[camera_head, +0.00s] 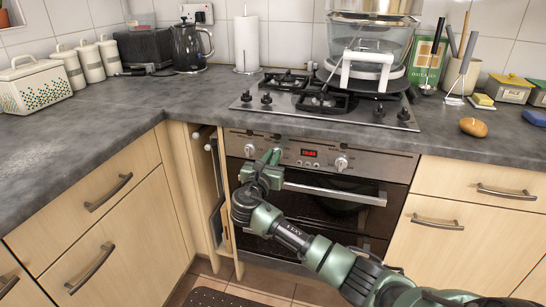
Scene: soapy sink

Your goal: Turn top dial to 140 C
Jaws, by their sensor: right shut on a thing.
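The oven (330,205) is built in under the counter, with a metal control panel (385,167) along its top. The panel has a small red-lit display (309,153) and a round metal dial (341,163) to its right. My green right gripper (273,157) is at the panel, left of the display. It is shut on a dial there, which its fingers mostly hide; I cannot read that dial's setting. My right arm comes in from the lower right and crosses in front of the oven door. My left gripper is not in view.
The oven door handle (335,193) runs just below the panel. A gas hob (325,100) with a clear steamer (368,65) is above. A narrow pull-out cabinet (195,185) stands open left of the oven. Wooden drawers (105,245) flank it.

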